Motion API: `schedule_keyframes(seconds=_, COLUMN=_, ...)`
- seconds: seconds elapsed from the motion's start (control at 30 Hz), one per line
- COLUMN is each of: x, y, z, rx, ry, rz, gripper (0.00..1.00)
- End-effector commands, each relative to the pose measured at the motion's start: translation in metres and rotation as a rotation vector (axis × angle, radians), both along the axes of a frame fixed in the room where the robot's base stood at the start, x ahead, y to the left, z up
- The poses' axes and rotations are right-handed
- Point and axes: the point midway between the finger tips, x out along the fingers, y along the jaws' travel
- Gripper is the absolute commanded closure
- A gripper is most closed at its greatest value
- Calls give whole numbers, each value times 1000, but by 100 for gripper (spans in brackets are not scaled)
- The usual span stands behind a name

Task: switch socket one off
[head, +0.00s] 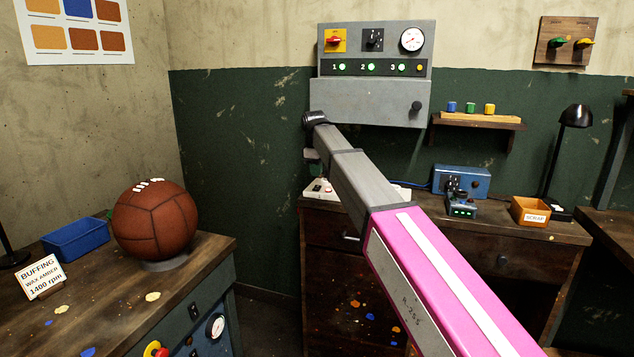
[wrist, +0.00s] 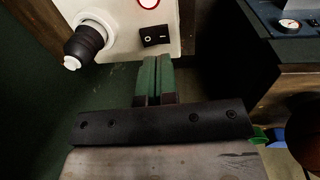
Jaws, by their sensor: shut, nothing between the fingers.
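A white socket box (wrist: 125,25) shows at the top of the wrist view. It carries a black rocker switch (wrist: 155,36) marked with a circle and a dash; which side is pressed I cannot tell. A black plug (wrist: 85,40) sits at its left end, and a red-ringed round part (wrist: 148,3) is at the top edge. My gripper (wrist: 157,62) is shut and empty, its green fingertips just below the switch; contact is unclear. In the head view the white unit (head: 320,189) on the back bench is partly hidden by my arm. No socket number is readable.
A grey wall panel (head: 372,100) above the bench has green lights numbered 1, 2 and 3. A blue device (head: 462,181), a small dark box (head: 462,210) and an orange scrap tray (head: 530,211) stand right of my arm. A leather ball (head: 155,222) rests on the left bench.

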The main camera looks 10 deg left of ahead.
Motion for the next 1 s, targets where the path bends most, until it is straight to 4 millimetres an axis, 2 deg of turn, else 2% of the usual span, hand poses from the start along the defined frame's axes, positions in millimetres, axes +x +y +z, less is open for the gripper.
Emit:
schedule_keyframes(seconds=0.03, x=-1, y=1, z=13, rx=1, ry=-2, rz=0, gripper=100)
schedule_keyframes(seconds=0.2, x=-5, y=1, z=47, rx=1, ry=-2, rz=0, gripper=100)
schedule_keyframes(seconds=0.4, x=-8, y=1, z=75, rx=0, ry=-1, rz=0, gripper=100)
schedule_keyframes(seconds=0.6, x=-10, y=1, z=87, rx=0, ry=-1, rz=0, gripper=100)
schedule_keyframes(seconds=1.0, x=-8, y=0, z=89, rx=1, ry=-2, rz=0, gripper=100)
